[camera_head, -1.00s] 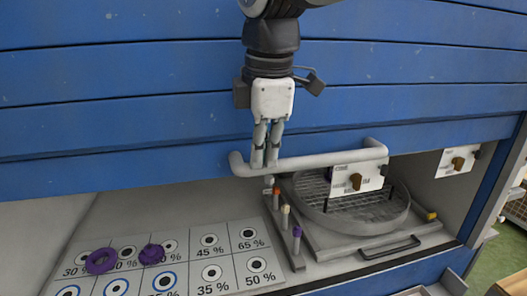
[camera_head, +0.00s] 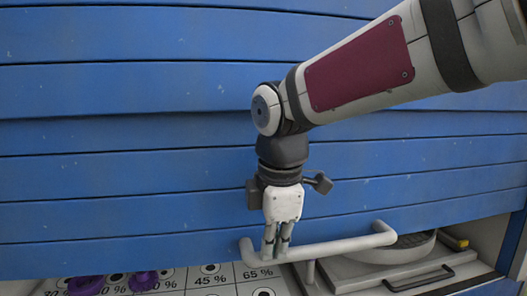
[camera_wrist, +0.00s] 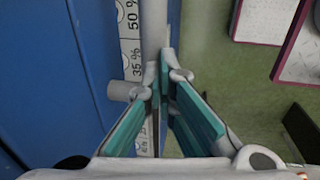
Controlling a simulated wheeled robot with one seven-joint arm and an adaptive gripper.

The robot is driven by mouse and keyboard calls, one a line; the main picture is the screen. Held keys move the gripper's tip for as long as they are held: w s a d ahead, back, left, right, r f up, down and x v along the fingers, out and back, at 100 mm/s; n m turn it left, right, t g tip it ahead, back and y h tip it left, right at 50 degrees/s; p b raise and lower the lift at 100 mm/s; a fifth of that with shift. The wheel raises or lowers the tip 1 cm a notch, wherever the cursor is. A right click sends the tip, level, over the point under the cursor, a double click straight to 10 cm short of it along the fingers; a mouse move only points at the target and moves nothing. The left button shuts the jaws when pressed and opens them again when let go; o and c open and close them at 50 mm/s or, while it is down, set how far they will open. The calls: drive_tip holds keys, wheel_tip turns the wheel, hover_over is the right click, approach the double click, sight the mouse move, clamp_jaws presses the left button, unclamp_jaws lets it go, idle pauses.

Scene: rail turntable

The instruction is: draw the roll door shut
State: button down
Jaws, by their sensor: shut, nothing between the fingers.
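The roll door (camera_head: 120,180) is a wall of blue slats filling most of the head view. It is down far enough to leave only a low gap along the bottom. Its pale grey handle bar (camera_head: 345,245) runs across its lower edge. My gripper (camera_head: 276,253) points down at the left end of the bar, with its fingers close together there. In the wrist view the teal-padded fingers (camera_wrist: 163,85) are close by the bar (camera_wrist: 153,28). Whether they touch it is unclear. The door's bottom edge is partly hidden behind the bar.
Green floor (camera_wrist: 222,85) shows in the wrist view.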

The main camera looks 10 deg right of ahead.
wheel_tip(320, 180, down, 24)
drive_tip(key=b, duration=1.3)
drive_tip(key=shift+s+f, duration=0.1)
drive_tip(key=shift+f, duration=0.05)
wheel_tip(320, 180, up, 14)
drive_tip(key=s+p, duration=0.3)
drive_tip(key=p, duration=0.3)
drive_tip(key=s+d+f+m+p, duration=0.1)
drive_tip(key=s+d+m, duration=0.4)
drive_tip(key=s+m, duration=0.45)
drive_tip(key=s+d+f+m, duration=0.1)
drive_tip(key=s+d+m, duration=0.4)
drive_tip(key=s+m, duration=0.45)
wheel_tip(320, 180, up, 15)
drive_tip(key=n+t+p, duration=0.1)
drive_tip(key=t+p, duration=0.1)
drive_tip(key=p, duration=1.1)
drive_tip(key=shift+d+p, duration=0.2)
drive_tip(key=shift+p, duration=0.2)
